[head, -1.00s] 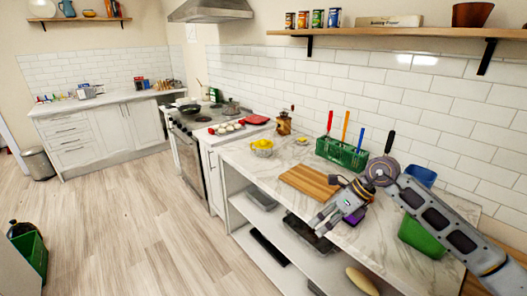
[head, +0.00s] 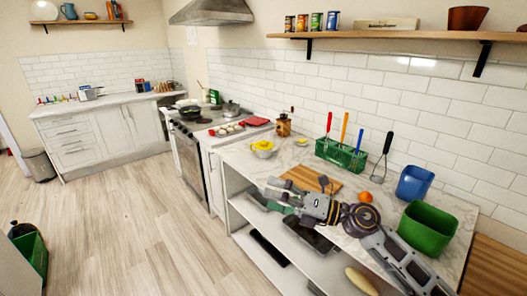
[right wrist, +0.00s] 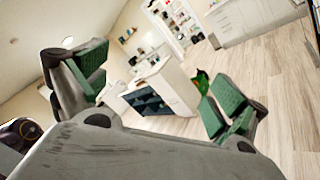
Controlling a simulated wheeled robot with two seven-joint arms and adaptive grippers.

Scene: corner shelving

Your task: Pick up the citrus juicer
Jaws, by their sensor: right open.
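A small yellow and white item that looks like the citrus juicer (head: 263,150) stands on the marble counter (head: 237,156) near its far left end in the head view. My right gripper (head: 275,196) is open and empty, in front of the counter's front edge. It is nearer to the camera than the juicer and apart from it. In the right wrist view, the green-padded fingers of my right gripper (right wrist: 160,92) are spread with nothing between them. That view looks out across the room, and I cannot make out the juicer there. My left gripper is not in view.
A wooden cutting board (head: 312,180) lies behind my right gripper. A green utensil holder (head: 341,154), an orange (head: 365,197), a blue container (head: 414,183) and a green bin (head: 428,226) stand farther right. A pepper mill (head: 283,125) stands behind the juicer. Open shelves lie below the counter.

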